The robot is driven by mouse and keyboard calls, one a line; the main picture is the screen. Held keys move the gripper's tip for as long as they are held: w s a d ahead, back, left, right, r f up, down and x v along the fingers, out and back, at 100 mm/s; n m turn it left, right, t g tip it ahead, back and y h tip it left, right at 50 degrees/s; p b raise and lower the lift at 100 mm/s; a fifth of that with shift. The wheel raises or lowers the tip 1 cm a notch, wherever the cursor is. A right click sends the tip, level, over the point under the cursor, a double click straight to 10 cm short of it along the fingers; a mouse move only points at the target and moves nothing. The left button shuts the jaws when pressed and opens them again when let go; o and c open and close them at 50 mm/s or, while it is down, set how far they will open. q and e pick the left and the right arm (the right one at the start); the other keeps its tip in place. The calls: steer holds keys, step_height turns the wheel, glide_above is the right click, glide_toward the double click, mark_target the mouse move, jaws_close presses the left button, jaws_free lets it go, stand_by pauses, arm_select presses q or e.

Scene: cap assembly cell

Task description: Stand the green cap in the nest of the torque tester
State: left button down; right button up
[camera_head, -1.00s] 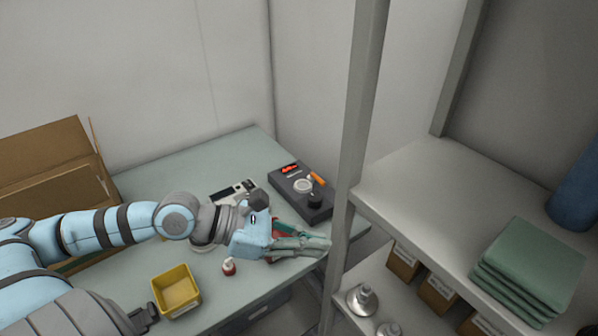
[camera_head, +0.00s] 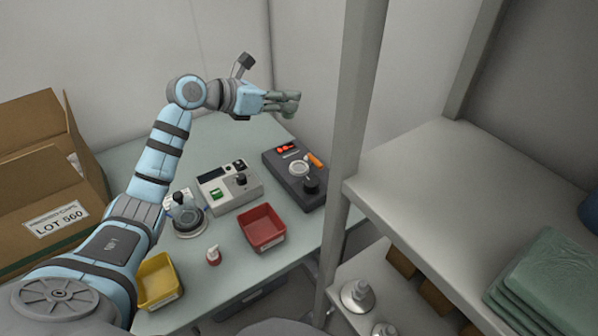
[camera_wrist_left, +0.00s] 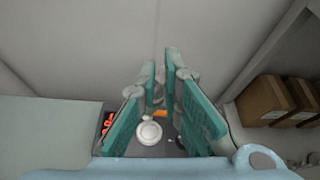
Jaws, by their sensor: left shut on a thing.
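The torque tester (camera_head: 283,178) is the dark box with a red display at the back right of the table. Its pale round nest (camera_head: 299,169) shows nothing standing in it. It sits beside a black knob and an orange part. My left gripper (camera_head: 289,103) is raised above and behind the tester, apart from it. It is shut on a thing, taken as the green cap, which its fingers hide. In the left wrist view the teal fingers (camera_wrist_left: 160,92) frame the nest (camera_wrist_left: 148,132) below. My right gripper is not in view.
A pale device (camera_head: 229,188) stands left of the tester. A cardboard box (camera_head: 28,188) stands left. A shelf post (camera_head: 352,130) rises close right of the tester.

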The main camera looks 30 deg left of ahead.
arm_select(q)
steer(key=shift+w+d+r+n+p, duration=0.15)
steer(key=shift+w+d+r+p, duration=0.15)
steer(key=shift+w, duration=0.25)
steer(key=shift+w+d+r+n+p, duration=0.2)
steer(key=shift+w+d+r, duration=0.2)
steer(key=shift+w, duration=0.15)
steer(key=n+p, duration=0.2)
steer(key=p, duration=0.1)
steer(key=n+p, duration=0.1)
steer(key=p, duration=0.1)
steer(key=shift+a+r+n+t, duration=0.25)
steer(key=shift+n+t, duration=0.1)
steer(key=shift+t, duration=0.05)
steer(key=shift+n, duration=0.3)
step_height(320, 180, down, 6)
steer(key=b, duration=0.5)
steer(key=shift+f, duration=0.1)
step_height(320, 180, down, 14)
steer(key=b, duration=0.4)
steer(key=shift+w, duration=0.15)
steer(key=shift+f, duration=0.15)
steer(key=c, duration=1.8)
jaws_free()
steer(key=shift+o, duration=0.2)
